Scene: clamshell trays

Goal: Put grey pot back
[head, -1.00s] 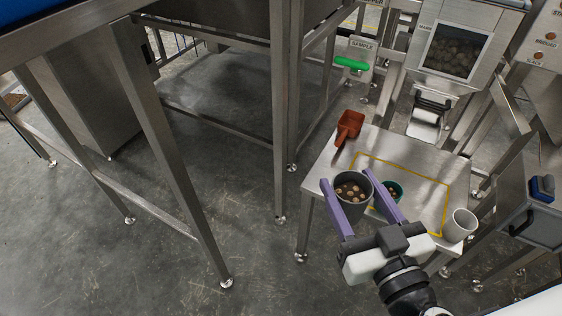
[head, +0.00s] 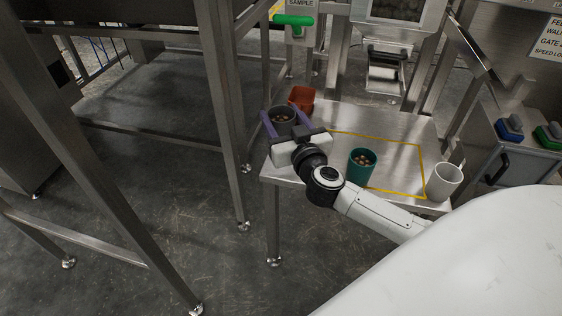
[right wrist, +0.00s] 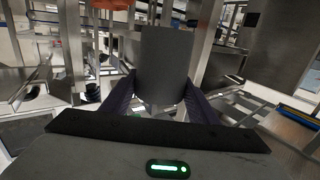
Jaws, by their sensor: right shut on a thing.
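The grey pot (head: 284,115), with brown round pieces inside, is at the far left end of the steel table in the head view. My right gripper (head: 286,121) is shut on it, one purple finger on each side. In the right wrist view the pot (right wrist: 166,62) stands upright between the two fingers (right wrist: 160,95). I cannot tell whether its base touches the table. My left gripper is not in view.
The steel table (head: 395,130) has a yellow outlined area. A green pot (head: 361,166) with round pieces and a white cup (head: 443,182) stand on the table. A steel frame post stands left.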

